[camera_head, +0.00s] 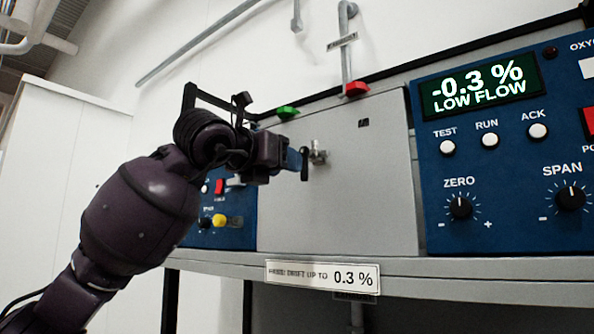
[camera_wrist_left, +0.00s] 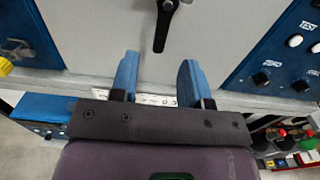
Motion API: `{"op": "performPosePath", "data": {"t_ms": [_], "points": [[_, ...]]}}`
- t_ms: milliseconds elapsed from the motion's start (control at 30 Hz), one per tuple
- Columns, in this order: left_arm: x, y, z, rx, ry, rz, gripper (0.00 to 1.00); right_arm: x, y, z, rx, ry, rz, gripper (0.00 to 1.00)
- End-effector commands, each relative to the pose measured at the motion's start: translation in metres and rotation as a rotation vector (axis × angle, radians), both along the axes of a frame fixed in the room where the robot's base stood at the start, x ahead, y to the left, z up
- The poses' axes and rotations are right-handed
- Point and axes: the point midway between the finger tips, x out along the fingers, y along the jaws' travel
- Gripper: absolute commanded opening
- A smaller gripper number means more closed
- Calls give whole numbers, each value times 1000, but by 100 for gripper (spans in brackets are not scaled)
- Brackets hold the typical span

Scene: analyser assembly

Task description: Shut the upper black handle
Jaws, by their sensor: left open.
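A black handle (camera_head: 305,165) sits on a metal fitting (camera_head: 318,152) on the grey front panel (camera_head: 360,190). In the head view it hangs roughly vertical. In the left wrist view the black handle (camera_wrist_left: 162,28) runs from the top edge down towards the picture's middle; its upper end is cut off. My left gripper (camera_head: 295,160) is just left of the handle in the head view. In the left wrist view its two blue fingers (camera_wrist_left: 157,65) are apart with nothing between them, and the handle's tip lies beyond them. My right gripper is not in view.
A green knob (camera_head: 287,112) and a red knob (camera_head: 356,89) are on the panel's top edge. A blue analyser panel (camera_head: 500,150) with buttons and dials stands to the right. Another blue panel (camera_head: 230,237) is partly behind my left arm. A shelf edge (camera_head: 450,267) runs below.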

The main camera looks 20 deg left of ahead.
Motion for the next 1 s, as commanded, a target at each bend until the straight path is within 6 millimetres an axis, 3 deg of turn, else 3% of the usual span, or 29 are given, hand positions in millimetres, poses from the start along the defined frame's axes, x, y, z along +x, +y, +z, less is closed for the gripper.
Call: {"op": "performPosePath", "data": {"t_ms": [300, 1000], "points": [[-33, 12, 0, 0, 1, 1, 43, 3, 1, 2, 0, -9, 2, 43], [-36, 12, 1, 19, -13, -5, 43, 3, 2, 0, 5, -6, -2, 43]]}}
